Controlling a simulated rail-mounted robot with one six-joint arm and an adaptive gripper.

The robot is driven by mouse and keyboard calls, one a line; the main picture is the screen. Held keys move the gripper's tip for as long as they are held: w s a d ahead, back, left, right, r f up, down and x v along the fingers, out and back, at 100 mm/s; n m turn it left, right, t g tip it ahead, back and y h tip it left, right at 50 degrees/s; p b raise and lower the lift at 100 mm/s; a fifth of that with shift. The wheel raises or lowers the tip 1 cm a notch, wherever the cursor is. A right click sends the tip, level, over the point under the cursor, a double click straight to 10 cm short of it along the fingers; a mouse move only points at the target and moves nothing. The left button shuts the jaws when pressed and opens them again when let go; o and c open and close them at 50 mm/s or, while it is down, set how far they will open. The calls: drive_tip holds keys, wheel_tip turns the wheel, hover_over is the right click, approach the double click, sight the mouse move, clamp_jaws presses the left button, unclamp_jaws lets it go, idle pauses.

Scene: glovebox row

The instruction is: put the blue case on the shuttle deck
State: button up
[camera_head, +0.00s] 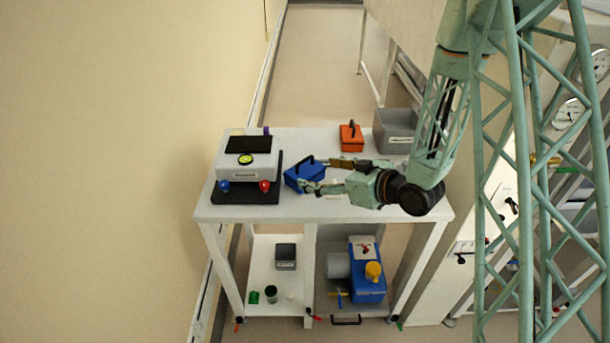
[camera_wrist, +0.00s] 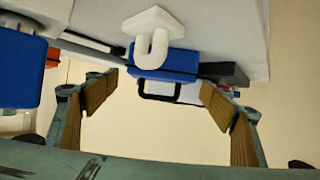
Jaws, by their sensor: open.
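The blue case (camera_head: 303,177), with a dark handle on top, stands on the white table (camera_head: 320,209), just right of the black base under a white instrument. My gripper (camera_head: 322,174) is open beside the case's right side, its fingers spread toward it. In the wrist view, a blue case-like body (camera_wrist: 180,64) with a black handle loop lies ahead of my open gripper (camera_wrist: 160,98). The gap between the fingers looks empty. A white hook-shaped piece (camera_wrist: 152,38) partly covers the blue body. I cannot tell which surface is the shuttle deck.
The white instrument (camera_head: 247,171) on its black base (camera_head: 231,197) is close on the left. An orange case (camera_head: 351,142) and a grey bin (camera_head: 397,145) stand at the back. A blue pump-like machine (camera_head: 368,290) and a small dark box (camera_head: 286,257) are below the tabletop.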

sight(310, 172)
drive_tip(key=shift+x, duration=0.9)
drive_tip(key=shift+b+x, duration=0.3)
drive_tip(key=shift+x, duration=2.25)
drive_tip(key=shift+s+f, duration=0.1)
drive_tip(key=shift+f, duration=0.05)
drive_tip(key=c, duration=1)
drive_tip(key=shift+o, duration=0.2)
drive_tip(key=shift+r+p, duration=0.7)
drive_tip(key=shift+r, duration=4.3)
